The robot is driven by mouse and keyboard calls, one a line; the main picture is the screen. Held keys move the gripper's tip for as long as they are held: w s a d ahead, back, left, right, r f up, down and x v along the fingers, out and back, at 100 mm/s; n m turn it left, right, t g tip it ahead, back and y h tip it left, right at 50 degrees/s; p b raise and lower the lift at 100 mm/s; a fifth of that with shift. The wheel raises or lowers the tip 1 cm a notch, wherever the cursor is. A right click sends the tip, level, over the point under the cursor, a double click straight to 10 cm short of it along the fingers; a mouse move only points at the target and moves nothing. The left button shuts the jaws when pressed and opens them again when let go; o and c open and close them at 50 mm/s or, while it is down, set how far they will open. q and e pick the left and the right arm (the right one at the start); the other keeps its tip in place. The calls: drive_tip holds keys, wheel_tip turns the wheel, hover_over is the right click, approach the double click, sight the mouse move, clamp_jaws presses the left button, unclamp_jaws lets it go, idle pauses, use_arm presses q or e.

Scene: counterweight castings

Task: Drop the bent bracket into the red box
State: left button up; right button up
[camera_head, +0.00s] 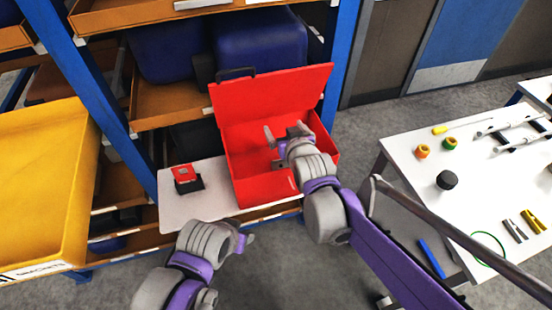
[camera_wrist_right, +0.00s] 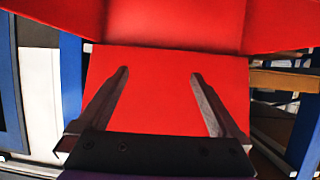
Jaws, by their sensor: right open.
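The red box (camera_head: 262,187) stands on a white board with its lid raised at the back. My right gripper (camera_head: 283,133) is over the box's opening with its fingers apart. In the right wrist view, the open fingers (camera_wrist_right: 160,82) have only red surface between them, and I see no bracket there. A small grey shape shows just below the right gripper in the head view; I cannot tell whether it is the bent bracket or part of the gripper. My left gripper (camera_head: 245,240) is low in front of the board, apart from the box; its finger gap is unclear.
A small red-and-black object (camera_head: 187,178) sits on the white board (camera_head: 205,207) left of the box. A yellow bin (camera_head: 40,180) is at the far left. Blue rack posts flank the board. A white table (camera_head: 415,150) at right holds several small parts.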

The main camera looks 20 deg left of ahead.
drive_tip(key=v, duration=1)
drive_tip(key=shift+s+d+r, duration=0.15)
drive_tip(key=shift+s+r, duration=0.05)
drive_tip(key=shift+s, duration=0.15)
drive_tip(key=s+d+f+m+g+h+p, duration=0.1)
drive_tip(key=s+d+f+h, duration=0.15)
drive_tip(key=d, duration=0.45)
drive_tip(key=s+d+f+m+g+h, duration=0.1)
drive_tip(key=s+d+f+m+h, duration=0.15)
drive_tip(key=d, duration=0.45)
drive_tip(key=s+d+f+m+g+h, duration=0.1)
drive_tip(key=s+d+f+g, duration=0.1)
drive_tip(key=s+d+f, duration=0.2)
drive_tip(key=s+d+f+m+g+h+p, duration=0.1)
drive_tip(key=s+d+f, duration=0.3)
drive_tip(key=s+d, duration=0.4)
drive_tip(key=shift+d+m+g, duration=0.3)
drive_tip(key=shift+m+g, duration=0.05)
drive_tip(key=shift+g, duration=0.25)
drive_tip(key=shift+f, duration=0.1)
drive_tip(key=shift+c, duration=0.2)
